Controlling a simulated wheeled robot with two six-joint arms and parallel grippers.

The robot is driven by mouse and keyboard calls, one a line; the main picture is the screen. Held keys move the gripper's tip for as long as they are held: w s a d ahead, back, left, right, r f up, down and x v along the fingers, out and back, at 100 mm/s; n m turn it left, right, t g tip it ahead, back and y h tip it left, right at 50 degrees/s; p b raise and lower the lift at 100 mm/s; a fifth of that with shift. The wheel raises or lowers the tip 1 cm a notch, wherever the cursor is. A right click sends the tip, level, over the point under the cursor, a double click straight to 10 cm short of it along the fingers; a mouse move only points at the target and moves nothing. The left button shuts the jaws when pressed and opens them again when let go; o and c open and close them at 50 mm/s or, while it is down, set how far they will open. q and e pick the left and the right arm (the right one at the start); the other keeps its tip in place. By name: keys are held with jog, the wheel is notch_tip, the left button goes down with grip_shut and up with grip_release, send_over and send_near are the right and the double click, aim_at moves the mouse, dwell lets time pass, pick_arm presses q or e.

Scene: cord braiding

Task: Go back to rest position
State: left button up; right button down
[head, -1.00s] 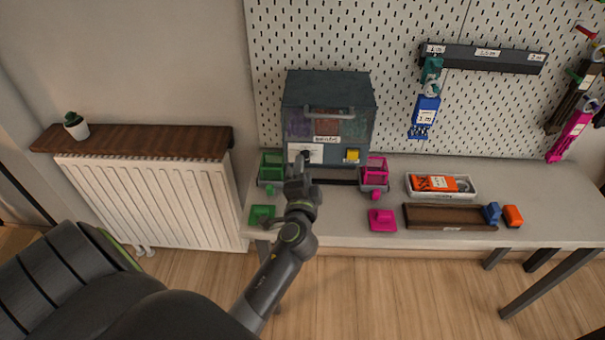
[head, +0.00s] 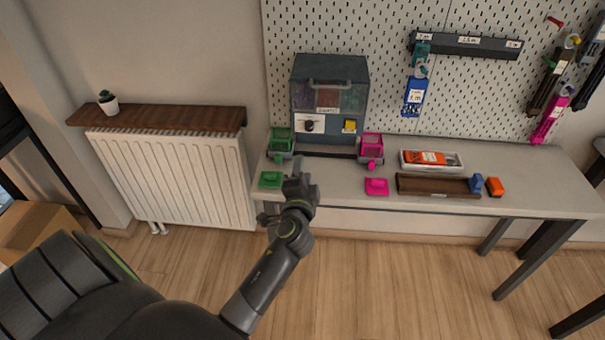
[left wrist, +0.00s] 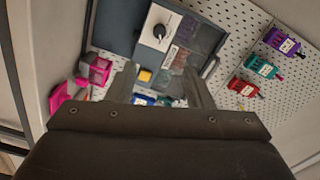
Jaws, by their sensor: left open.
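My left gripper (head: 299,176) is open and empty in the head view. It is raised in front of the workbench (head: 345,178), between the green pad (head: 271,180) and the pink pad (head: 376,187). In the left wrist view its two fingers (left wrist: 160,85) stand apart with nothing held between them. Behind it on the bench is the grey braiding machine (head: 330,95), with a dark knob, a yellow button (head: 349,126), a green holder (head: 281,141) and a pink holder (head: 371,149). My right gripper is not in view.
A white tray (head: 432,168) with an orange item, a brown wooden tray (head: 438,186), and blue and orange blocks (head: 495,187) are on the bench's right. Cords and tools hang on the pegboard. A radiator (head: 175,175) stands left. The floor (head: 390,280) before the bench is clear.

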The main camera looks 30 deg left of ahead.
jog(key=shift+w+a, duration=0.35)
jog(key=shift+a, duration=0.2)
pick_arm(q)
jog(key=s+f+n+g+h, duration=0.15)
jog(key=s+f, duration=0.35)
jog(key=f, duration=0.6)
jog(key=s+d+f+g+h, duration=0.1)
jog(key=s+f+g+h, duration=0.2)
jog(key=f, duration=0.9)
jog(key=s+f+n+g+h, duration=0.1)
jog(key=s+f+g, duration=0.2)
jog(key=s+f, duration=0.55)
jog(key=s+f+n+g, duration=0.2)
jog(key=s+f, duration=0.4)
jog(key=s, duration=0.4)
jog(key=s+d+f+n+g+h, duration=0.1)
jog(key=s+f+n+g, duration=0.1)
jog(key=s+f, duration=0.5)
jog(key=s+d+f+n+g+h, duration=0.1)
jog(key=s+f+n+g, duration=0.2)
jog(key=s, duration=1.1)
notch_tip(320, 180, down, 4)
jog(key=shift+r, duration=0.15)
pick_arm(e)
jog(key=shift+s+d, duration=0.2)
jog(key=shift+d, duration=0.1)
